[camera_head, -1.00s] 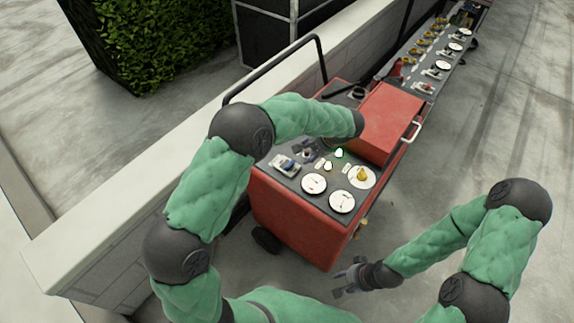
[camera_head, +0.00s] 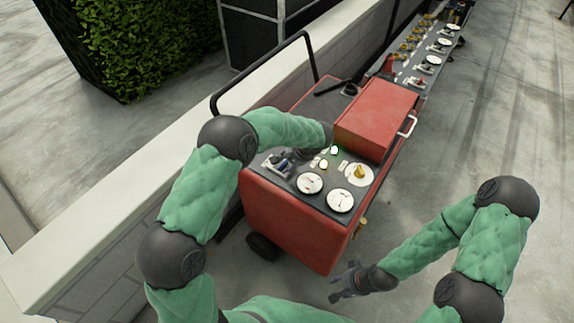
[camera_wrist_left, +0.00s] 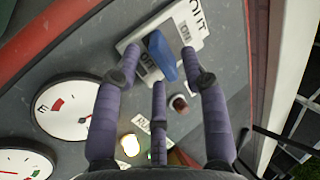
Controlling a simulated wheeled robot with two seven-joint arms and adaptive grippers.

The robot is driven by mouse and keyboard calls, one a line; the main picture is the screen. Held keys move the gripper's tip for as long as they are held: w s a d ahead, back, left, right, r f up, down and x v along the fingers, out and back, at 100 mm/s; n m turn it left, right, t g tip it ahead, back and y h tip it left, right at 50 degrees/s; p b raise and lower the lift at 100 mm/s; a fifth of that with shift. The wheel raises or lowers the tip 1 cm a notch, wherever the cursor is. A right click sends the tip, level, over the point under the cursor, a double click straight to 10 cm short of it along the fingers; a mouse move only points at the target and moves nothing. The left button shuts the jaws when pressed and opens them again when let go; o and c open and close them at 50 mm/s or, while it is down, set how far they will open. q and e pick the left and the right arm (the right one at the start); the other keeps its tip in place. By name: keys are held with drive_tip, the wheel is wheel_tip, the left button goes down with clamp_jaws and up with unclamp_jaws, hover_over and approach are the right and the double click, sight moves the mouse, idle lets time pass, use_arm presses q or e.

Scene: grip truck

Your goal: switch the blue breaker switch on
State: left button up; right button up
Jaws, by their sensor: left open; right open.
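The blue breaker switch (camera_wrist_left: 162,57) sits on a white plate on the cart's dark grey top panel. Lettering shows on both sides of its lever, partly covered; I cannot tell its position for sure. In the head view the breaker (camera_head: 277,165) is at the panel's left, partly behind my fingers. My left gripper (camera_wrist_left: 158,65) is open over the breaker, one finger on each side of the blue lever and the third short of it. Contact is unclear. It also shows in the head view (camera_head: 290,157). My right gripper (camera_head: 338,287) is open and empty, low in front of the cart.
The red cart (camera_head: 290,230) carries white gauges (camera_head: 340,200), a yellow knob (camera_head: 359,172), small lights (camera_head: 323,164) and a red box (camera_head: 375,118). A low wall (camera_head: 120,205) runs behind it. Paved ground is free to the right.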

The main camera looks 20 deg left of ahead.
use_arm(q)
drive_tip(key=shift+a+f, duration=0.15)
drive_tip(key=shift+f, duration=0.2)
drive_tip(key=shift+c, duration=0.3)
clamp_jaws()
